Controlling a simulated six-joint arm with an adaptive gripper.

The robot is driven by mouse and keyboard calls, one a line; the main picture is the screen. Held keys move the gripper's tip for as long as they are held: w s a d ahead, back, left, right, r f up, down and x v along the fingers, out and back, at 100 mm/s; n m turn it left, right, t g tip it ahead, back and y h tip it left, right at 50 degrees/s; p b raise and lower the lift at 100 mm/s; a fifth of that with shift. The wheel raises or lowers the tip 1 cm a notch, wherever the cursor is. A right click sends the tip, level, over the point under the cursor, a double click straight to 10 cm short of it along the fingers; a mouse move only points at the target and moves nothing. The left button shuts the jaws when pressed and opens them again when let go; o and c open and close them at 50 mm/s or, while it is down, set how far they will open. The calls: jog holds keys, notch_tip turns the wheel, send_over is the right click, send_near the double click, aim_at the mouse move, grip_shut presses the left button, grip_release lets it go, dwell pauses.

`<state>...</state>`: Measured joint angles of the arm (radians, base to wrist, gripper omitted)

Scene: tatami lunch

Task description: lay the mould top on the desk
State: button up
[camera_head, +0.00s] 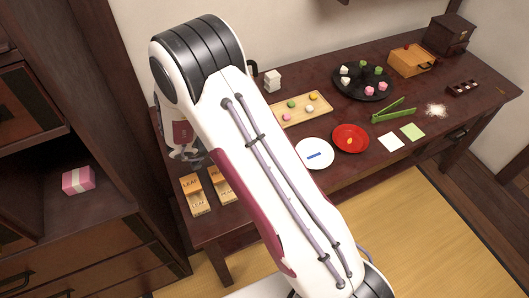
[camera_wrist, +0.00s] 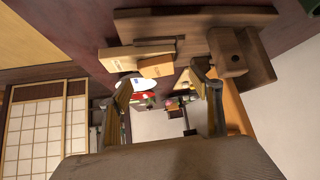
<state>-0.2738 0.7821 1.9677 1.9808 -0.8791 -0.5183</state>
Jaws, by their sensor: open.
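A wooden block with a dark round hole (camera_wrist: 228,52) shows at the upper right of the wrist view, against a long brown wooden piece (camera_wrist: 190,24). These look like mould parts, but I cannot tell which is the mould top. My arm hides that area in the head view. My gripper (camera_wrist: 163,92) is open, its two fingers apart with no object clearly between them. In the head view my gripper (camera_head: 187,153) is partly hidden by my arm at the desk's left end. The dark red-brown desk (camera_head: 330,185) runs to the right.
A white plate (camera_head: 314,153), red plate (camera_head: 350,138), sweets tray (camera_head: 300,108), black round tray (camera_head: 362,82), and green tongs (camera_head: 393,111) occupy the desk. A pink box (camera_head: 78,180) sits in the left shelf.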

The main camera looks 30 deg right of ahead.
jog(key=x, duration=0.3)
jog(key=shift+s, duration=0.3)
jog(key=shift+x, duration=0.8)
jog(key=shift+c, duration=0.4)
jog(key=shift+r, duration=0.1)
jog(key=c, duration=1.1)
notch_tip(320, 180, up, 10)
